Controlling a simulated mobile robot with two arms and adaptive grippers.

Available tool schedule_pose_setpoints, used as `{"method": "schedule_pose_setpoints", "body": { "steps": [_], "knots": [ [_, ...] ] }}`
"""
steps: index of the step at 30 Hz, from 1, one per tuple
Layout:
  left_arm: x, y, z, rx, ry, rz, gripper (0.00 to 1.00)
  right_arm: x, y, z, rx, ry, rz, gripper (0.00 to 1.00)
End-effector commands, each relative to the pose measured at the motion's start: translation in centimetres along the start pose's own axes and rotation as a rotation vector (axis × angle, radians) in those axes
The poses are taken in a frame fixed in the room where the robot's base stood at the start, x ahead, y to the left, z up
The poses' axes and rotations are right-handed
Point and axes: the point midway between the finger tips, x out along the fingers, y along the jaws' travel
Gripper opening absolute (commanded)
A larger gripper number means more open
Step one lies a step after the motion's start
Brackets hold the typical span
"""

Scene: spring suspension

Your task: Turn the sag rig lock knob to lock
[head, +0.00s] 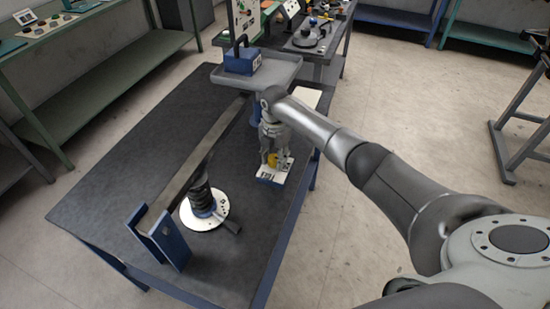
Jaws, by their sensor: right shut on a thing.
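My right gripper (274,160) points down at the right side of the dark table and is shut on a small yellow knob (271,161). The fingers hide most of the knob, so its turn angle cannot be read. Below it is a white plate (267,176) with dark markings. The sag rig's long beam (200,153) runs from a blue bracket (164,238) at the front toward the back. A black coil spring (201,190) stands under the beam on a white marked disc (205,212). My left gripper is not in view.
A blue weight with a handle (242,60) sits on a grey tray (280,72) at the back of the table (110,170). The table's left part is clear. Other benches stand behind.

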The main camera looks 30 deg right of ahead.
Motion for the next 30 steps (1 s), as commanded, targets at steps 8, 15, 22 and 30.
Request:
{"method": "schedule_pose_setpoints", "body": {
  "steps": [8, 15, 22, 30],
  "knots": [
    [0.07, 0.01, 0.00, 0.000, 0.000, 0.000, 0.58, -0.08, 0.07, 0.03, -0.037, -0.001, 0.002, 0.13],
    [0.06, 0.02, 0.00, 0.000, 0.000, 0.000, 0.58, -0.09, 0.07, 0.03, -0.039, -0.001, 0.002, 0.13],
    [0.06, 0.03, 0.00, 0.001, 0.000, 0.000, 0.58, -0.08, 0.06, 0.03, -0.037, -0.001, 0.001, 0.55],
    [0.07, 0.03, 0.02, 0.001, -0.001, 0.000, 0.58, -0.03, 0.03, 0.02, -0.036, -0.001, 0.001, 0.58]
  ]
}}
